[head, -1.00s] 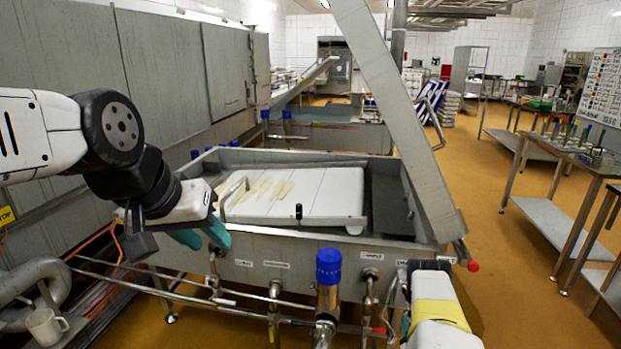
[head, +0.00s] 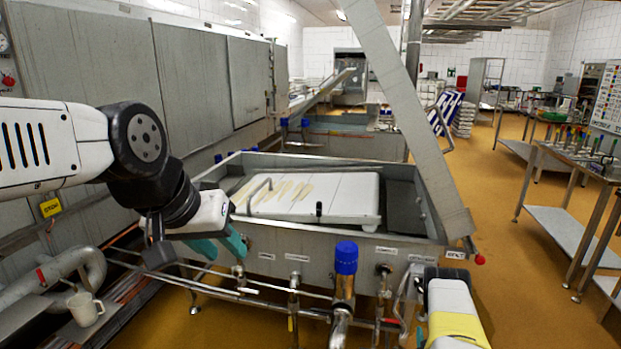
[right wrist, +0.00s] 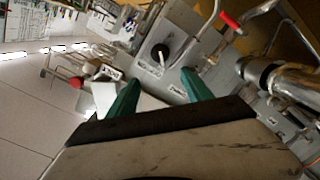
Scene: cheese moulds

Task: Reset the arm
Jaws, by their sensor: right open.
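My left arm comes in from the left in the head view. Its gripper (head: 221,246) has teal fingers that stand apart with nothing visible between them, in front of the left end of the steel vat (head: 330,244). My right arm (head: 452,308) rises from the bottom edge in the head view; its fingers are mostly hidden there. In the right wrist view my right gripper (right wrist: 160,90) is open, its two teal fingers apart and empty, with vat fittings and pipes beyond them.
A white board (head: 335,196) with pale strips lies in the vat. A sloping steel beam (head: 405,110) crosses above its right side. Pipes and a blue-capped valve (head: 346,258) stand in front. Open floor (head: 500,240) lies right, before a steel table (head: 580,160).

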